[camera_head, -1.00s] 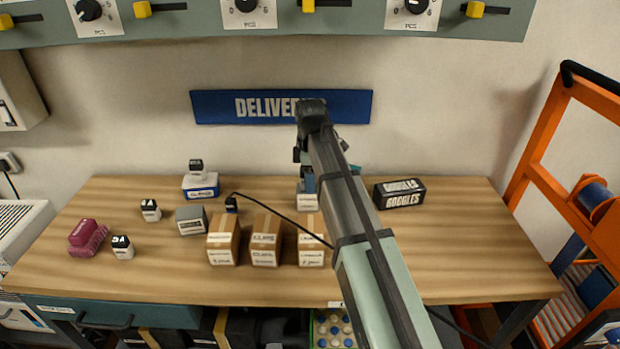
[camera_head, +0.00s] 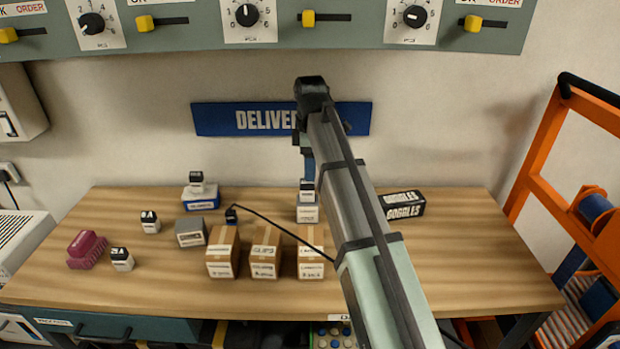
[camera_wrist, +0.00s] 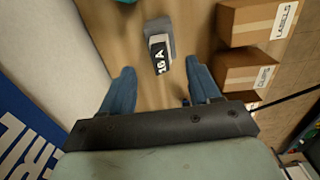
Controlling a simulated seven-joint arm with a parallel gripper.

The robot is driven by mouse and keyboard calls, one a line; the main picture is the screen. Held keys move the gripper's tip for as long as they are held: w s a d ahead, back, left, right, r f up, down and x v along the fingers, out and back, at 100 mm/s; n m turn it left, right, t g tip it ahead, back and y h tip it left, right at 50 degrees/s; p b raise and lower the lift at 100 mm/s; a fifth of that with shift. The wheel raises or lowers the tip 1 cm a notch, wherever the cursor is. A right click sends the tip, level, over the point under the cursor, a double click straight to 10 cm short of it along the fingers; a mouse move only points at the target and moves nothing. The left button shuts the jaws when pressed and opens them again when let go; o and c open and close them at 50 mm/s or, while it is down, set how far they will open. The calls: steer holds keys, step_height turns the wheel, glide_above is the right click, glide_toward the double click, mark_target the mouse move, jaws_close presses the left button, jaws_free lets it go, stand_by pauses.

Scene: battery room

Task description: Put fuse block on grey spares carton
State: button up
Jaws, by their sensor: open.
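A fuse block (camera_head: 307,190), black and white, sits on top of a small grey-white carton (camera_head: 307,213) at the back of the bench. In the wrist view the block (camera_wrist: 160,52) shows a "16 A" label and rests on the grey carton (camera_wrist: 158,27). My gripper (camera_head: 308,170) is just above the block, partly hidden by my arm. In the wrist view its blue fingers (camera_wrist: 160,68) are spread apart, with nothing held between them. Another grey carton (camera_head: 191,233) stands left of centre with a bare top.
Three cardboard boxes (camera_head: 264,254) stand in front. Other fuse blocks stand at left (camera_head: 150,222) (camera_head: 122,259) and on a blue-white carton (camera_head: 200,200). A maroon item (camera_head: 86,250) lies far left, a black goggles box (camera_head: 403,205) right. The bench's right front is clear.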

steer(key=shift+r, duration=1.7)
